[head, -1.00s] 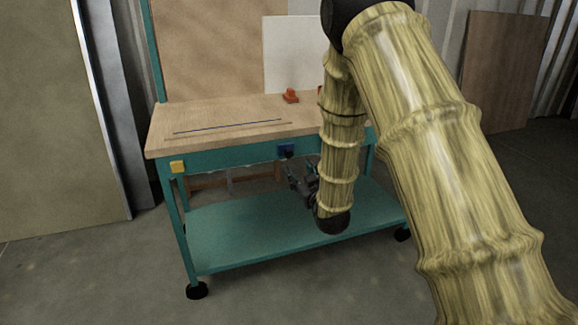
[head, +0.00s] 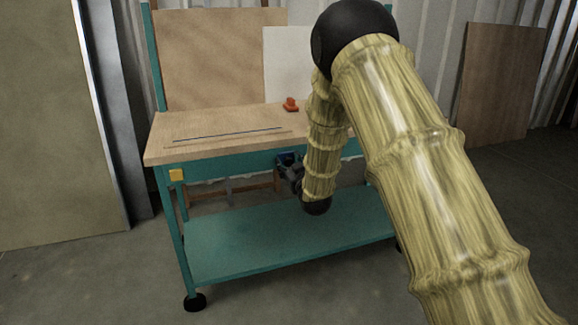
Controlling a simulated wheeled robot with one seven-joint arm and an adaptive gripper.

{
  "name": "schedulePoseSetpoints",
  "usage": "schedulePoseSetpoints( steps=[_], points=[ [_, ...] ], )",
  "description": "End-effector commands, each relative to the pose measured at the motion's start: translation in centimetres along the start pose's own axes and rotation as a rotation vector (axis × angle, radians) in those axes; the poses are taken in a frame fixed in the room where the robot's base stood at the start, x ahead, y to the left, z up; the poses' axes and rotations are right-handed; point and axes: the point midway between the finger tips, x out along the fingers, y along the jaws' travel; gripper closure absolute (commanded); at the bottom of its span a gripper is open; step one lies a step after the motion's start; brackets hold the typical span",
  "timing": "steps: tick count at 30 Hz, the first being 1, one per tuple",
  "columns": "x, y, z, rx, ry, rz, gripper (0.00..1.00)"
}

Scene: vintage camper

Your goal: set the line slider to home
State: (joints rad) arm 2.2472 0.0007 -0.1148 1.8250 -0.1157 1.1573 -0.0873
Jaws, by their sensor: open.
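A teal workbench with a wooden top (head: 225,120) stands ahead. A blue block (head: 284,158) sits on its teal front rail, right of the middle. A yellow block (head: 176,175) sits near the left end of the same rail. Nothing marks which part is the line slider or where home is. My gripper (head: 288,170) is open, right at the blue block and partly covering it. I cannot tell whether it touches the block or has it between the fingers.
A thin dark line (head: 228,134) runs along the bench top. A small orange-red object (head: 290,104) stands behind it. The teal lower shelf (head: 275,250) is bare. Panels lean on the walls. The rail between the blocks looks clear.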

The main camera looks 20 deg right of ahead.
Motion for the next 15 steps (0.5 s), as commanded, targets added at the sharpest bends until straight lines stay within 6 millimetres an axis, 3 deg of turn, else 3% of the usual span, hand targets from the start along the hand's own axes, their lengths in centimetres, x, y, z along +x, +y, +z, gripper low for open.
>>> schedulePoseSetpoints(
  steps=[9,15],
  points=[
    [0.15,-0.02,-0.01,0.000,0.000,0.000,0.53],
    [0.14,-0.02,-0.02,0.000,0.000,0.000,0.89]
  ],
)
